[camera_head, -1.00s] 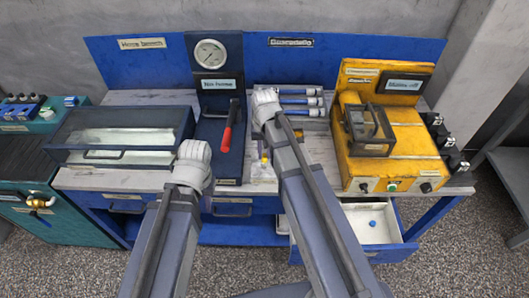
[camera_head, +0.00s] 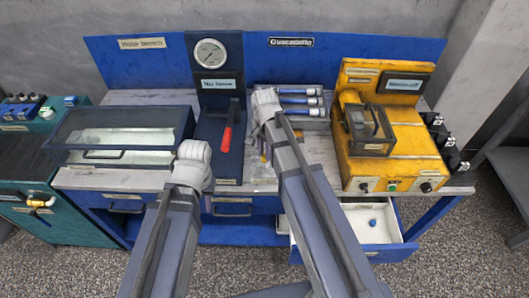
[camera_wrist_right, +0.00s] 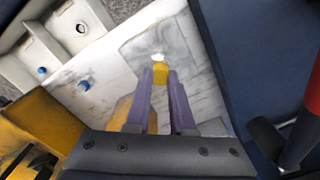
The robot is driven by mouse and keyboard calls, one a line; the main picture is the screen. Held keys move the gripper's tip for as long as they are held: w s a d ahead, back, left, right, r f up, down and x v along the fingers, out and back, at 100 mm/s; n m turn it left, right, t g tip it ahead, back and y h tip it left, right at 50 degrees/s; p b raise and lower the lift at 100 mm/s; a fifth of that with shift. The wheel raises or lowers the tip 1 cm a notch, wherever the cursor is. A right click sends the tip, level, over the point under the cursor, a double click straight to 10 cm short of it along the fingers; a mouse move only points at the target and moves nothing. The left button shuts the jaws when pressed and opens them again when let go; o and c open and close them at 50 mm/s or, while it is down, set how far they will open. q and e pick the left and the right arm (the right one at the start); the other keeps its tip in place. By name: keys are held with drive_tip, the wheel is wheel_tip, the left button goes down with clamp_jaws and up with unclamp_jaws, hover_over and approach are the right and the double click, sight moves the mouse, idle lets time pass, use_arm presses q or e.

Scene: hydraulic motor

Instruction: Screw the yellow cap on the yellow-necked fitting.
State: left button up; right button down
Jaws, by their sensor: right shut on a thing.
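In the right wrist view, my right gripper (camera_wrist_right: 160,76) is shut on a small yellow piece (camera_wrist_right: 160,72), which I take for the yellow cap. A small white spot shows just beyond it. Under it is a pale grey flat area on the marbled bench top. I cannot make out the yellow-necked fitting or tell whether it touches the cap.
The blue press with a red lever (camera_head: 227,138) stands between the arms. The yellow control box (camera_head: 392,150) is at right, and a glass-lidded case (camera_head: 120,137) at left. A rack of blue-banded cylinders (camera_head: 300,100) is behind. An open drawer (camera_head: 385,232) holds a blue piece (camera_head: 373,222).

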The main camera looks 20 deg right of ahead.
drive_tip(key=shift+m, duration=1.4)
drive_tip(key=c, duration=0.9)
unclamp_jaws()
drive_tip(key=shift+r+p, duration=1.75)
drive_tip(key=shift+p, duration=0.1)
